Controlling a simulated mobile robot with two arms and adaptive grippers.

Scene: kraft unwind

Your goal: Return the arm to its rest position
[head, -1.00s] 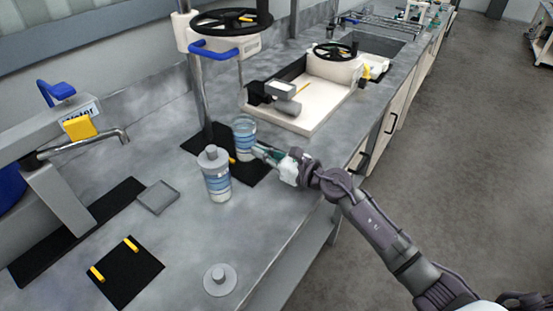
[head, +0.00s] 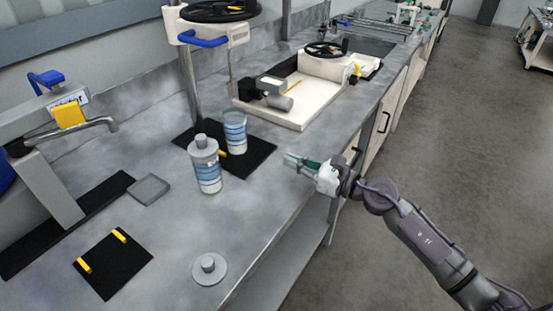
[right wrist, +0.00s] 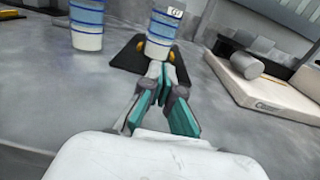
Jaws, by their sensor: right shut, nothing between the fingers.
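My right gripper (head: 300,161) is shut and empty above the front edge of the bench, right of the black mat (head: 258,159). Its teal fingers also show in the right wrist view (right wrist: 161,88), pointing toward a blue-banded cup. My right arm comes in from the lower right. The cup (head: 234,134) stands upright on the black mat, apart from the fingers; it also shows in the right wrist view (right wrist: 163,27). A blue-banded bottle (head: 206,168) with a grey cap stands upright to its left. My left gripper is not in view.
A black pad with yellow posts (head: 112,265), a grey square dish (head: 149,189) and a round knobbed lid (head: 209,268) lie on the bench. A white machine base (head: 290,110) stands behind.

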